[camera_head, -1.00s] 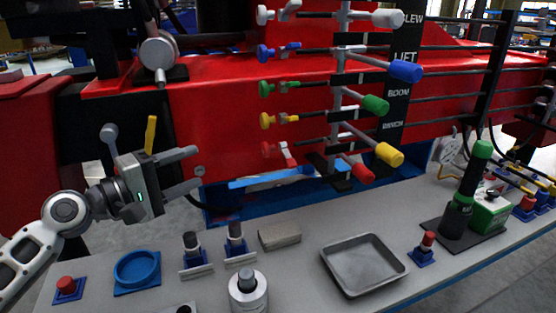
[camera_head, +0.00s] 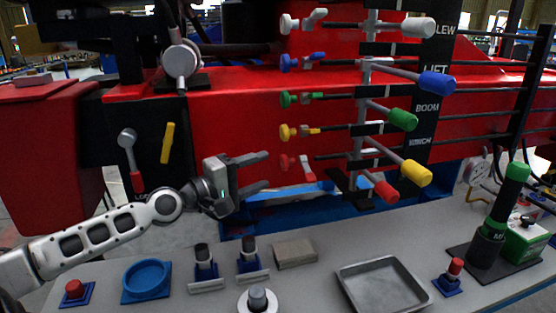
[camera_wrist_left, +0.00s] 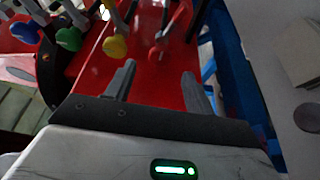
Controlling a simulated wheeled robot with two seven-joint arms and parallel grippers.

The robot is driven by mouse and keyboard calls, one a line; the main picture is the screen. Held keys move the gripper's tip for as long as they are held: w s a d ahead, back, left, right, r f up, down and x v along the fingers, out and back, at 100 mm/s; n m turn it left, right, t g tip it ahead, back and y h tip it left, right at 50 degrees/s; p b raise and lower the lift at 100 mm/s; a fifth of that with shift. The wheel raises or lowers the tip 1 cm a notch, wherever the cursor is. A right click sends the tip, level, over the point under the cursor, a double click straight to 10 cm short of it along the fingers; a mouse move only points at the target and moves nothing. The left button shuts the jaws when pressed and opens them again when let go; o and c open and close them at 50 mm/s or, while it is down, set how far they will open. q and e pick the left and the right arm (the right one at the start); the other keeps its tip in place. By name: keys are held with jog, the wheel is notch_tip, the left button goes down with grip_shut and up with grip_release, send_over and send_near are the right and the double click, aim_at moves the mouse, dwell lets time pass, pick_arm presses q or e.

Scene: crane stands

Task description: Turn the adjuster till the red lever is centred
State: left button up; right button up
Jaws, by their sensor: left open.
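The red-knobbed lever (camera_head: 383,188) is the lowest of a column of coloured levers on the crane's control stand. The red adjuster (camera_head: 290,163), a small knob with a grey and red wing piece, sits at the left end of its rod. My left gripper (camera_head: 267,170) is open and empty, just left of the red adjuster and pointing at it, apart from it. In the left wrist view the open fingers (camera_wrist_left: 158,76) frame the red adjuster (camera_wrist_left: 155,52), which lies beyond their tips. My right gripper is not in view.
A yellow adjuster (camera_head: 290,132) sits just above the red one, with green, blue and white ones higher. A grey bench (camera_head: 320,262) below holds a metal tray (camera_head: 383,285), a blue ring (camera_head: 147,276) and a grey block (camera_head: 294,253).

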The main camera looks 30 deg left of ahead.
aim_at(282, 165)
pick_arm(q)
jog(key=p+x, duration=0.1)
jog(key=x, duration=0.3)
jog(key=shift+r+p, duration=0.2)
jog(key=shift+p, duration=0.2)
jog(key=shift+f+p+x, duration=0.2)
jog(key=shift+p+x, duration=0.1)
jog(key=shift+x, duration=0.65)
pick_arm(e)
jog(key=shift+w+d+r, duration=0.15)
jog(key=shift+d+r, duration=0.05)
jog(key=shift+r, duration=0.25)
pick_arm(q)
jog(key=c, duration=1)
jog(key=shift+o, duration=0.2)
jog(key=shift+f+m+b, duration=0.3)
jog(key=shift+b, duration=1.05)
jog(key=shift+m, duration=0.4)
jog(key=shift+r, duration=0.25)
jog(key=o, duration=1)
jog(key=shift+c, duration=0.2)
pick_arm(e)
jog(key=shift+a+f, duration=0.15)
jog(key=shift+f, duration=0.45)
